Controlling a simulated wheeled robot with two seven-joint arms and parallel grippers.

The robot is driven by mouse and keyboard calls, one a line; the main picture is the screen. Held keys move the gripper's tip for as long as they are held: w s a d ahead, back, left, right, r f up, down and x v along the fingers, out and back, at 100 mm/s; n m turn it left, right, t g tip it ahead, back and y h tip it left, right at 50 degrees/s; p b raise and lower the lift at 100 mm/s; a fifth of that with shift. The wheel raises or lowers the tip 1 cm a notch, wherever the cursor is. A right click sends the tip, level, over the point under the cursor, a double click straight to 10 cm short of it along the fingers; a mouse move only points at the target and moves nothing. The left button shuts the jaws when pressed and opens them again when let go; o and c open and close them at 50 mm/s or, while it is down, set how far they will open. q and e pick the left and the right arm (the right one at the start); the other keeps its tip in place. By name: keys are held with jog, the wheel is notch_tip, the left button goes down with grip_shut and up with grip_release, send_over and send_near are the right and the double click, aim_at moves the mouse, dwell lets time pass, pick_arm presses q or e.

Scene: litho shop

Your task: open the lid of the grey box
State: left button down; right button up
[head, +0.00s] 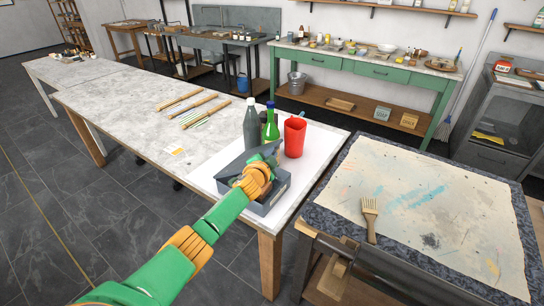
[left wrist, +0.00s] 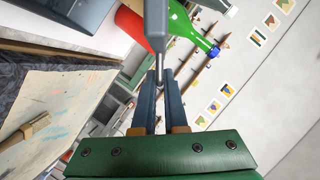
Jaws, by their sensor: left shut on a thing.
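The grey box (head: 280,195) sits on the white sheet near the front end of the long table. My left gripper (head: 271,155) is over it, and my forearm and wrist hide much of its top. In the left wrist view the fingers (left wrist: 160,85) are closed around a thin silver stem below a narrow grey part, which appears to be the lid's handle (left wrist: 155,25). Part of a dark grey surface, probably the box, shows at the top left of that view. My right gripper is out of view.
A grey bottle (head: 250,124), a green bottle (head: 271,127) and a red cup (head: 294,138) stand close behind the box. Wooden tools (head: 190,105) lie farther back. A brush (head: 370,217) lies on the stained worktop (head: 440,200) at right.

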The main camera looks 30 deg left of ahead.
pick_arm(q)
jog(key=c, duration=1.1)
grip_release()
jog(key=shift+c, duration=0.2)
jog(key=shift+o, duration=0.9)
jog(key=shift+w+a+f, duration=0.1)
jog(key=shift+a+f, duration=0.05)
jog(key=p+v, duration=0.2)
jog(key=v, duration=0.5)
